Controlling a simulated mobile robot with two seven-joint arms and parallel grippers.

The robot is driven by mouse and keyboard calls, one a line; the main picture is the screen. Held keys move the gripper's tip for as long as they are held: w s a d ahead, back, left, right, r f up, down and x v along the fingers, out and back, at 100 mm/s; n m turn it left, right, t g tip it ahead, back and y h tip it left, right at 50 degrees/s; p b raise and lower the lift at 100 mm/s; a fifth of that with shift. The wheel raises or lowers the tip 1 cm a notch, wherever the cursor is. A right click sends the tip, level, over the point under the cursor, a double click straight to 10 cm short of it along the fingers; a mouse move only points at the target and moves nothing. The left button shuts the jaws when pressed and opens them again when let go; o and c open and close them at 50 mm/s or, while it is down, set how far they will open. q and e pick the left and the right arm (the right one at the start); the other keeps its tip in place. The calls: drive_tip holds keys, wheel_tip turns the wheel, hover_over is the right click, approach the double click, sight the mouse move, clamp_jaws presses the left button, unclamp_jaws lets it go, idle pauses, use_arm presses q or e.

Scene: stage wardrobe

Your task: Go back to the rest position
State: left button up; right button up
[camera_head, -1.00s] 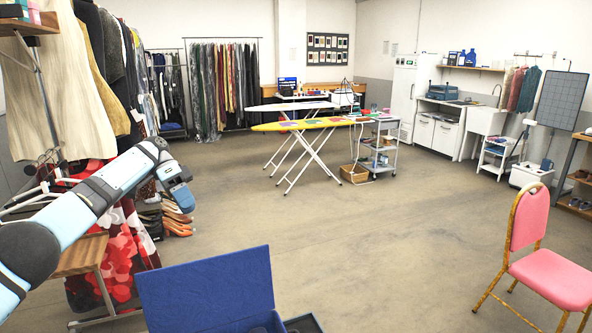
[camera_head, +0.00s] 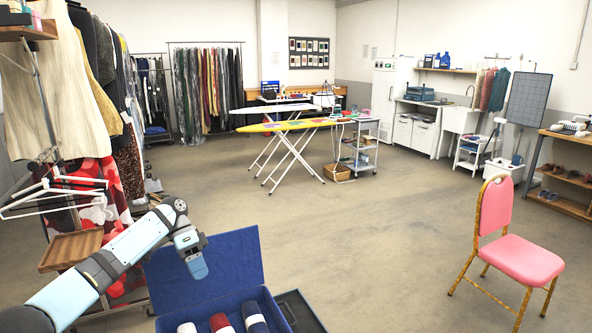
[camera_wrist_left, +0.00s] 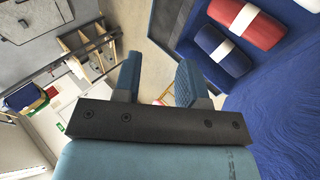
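My left arm reaches in from the lower left of the head view. Its gripper (camera_head: 197,266) points down beside the open blue box (camera_head: 272,312), in front of its raised lid. In the left wrist view the two fingers (camera_wrist_left: 157,78) stand apart with nothing between them. The box holds a pale roll (camera_head: 187,328), a red roll (camera_head: 221,323) and a navy roll (camera_head: 255,318). The red roll (camera_wrist_left: 247,24) and navy roll (camera_wrist_left: 222,52), with white bands, also show in the wrist view, clear of the fingers. My right gripper is out of view.
A clothes rail with hangers (camera_head: 60,190) and a wooden shelf (camera_head: 72,250) stand close to my left arm. A pink chair (camera_head: 515,255) is at the right. Ironing boards (camera_head: 290,125) and a trolley (camera_head: 357,150) stand farther back. The middle floor is clear.

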use_arm(q)
drive_tip(key=s+d+f+t, duration=0.1)
drive_tip(key=s+d+f, duration=0.3)
drive_tip(key=s+f, duration=0.3)
drive_tip(key=s+d+f+n+t+y, duration=0.1)
drive_tip(key=s+d+f, duration=0.2)
drive_tip(key=s+f, duration=0.4)
drive_tip(key=s+d+f+t, duration=0.1)
drive_tip(key=s+d+f, duration=0.35)
drive_tip(key=s, duration=0.45)
drive_tip(key=s+a+n+t, duration=0.3)
drive_tip(key=s+a+n, duration=0.1)
drive_tip(key=s, duration=0.7)
drive_tip(key=s+a+r+n+t+y, duration=0.35)
drive_tip(key=s+a+r+n, duration=0.2)
drive_tip(key=s+a, duration=0.6)
drive_tip(key=w+d+f+m+t+h+p, duration=0.2)
drive_tip(key=w+d+f+t+p, duration=0.1)
drive_tip(key=w+d+t+p, duration=0.2)
drive_tip(key=d+t+p, duration=0.2)
drive_tip(key=d+p, duration=0.1)
drive_tip(key=p, duration=0.1)
drive_tip(key=shift+f, duration=0.2)
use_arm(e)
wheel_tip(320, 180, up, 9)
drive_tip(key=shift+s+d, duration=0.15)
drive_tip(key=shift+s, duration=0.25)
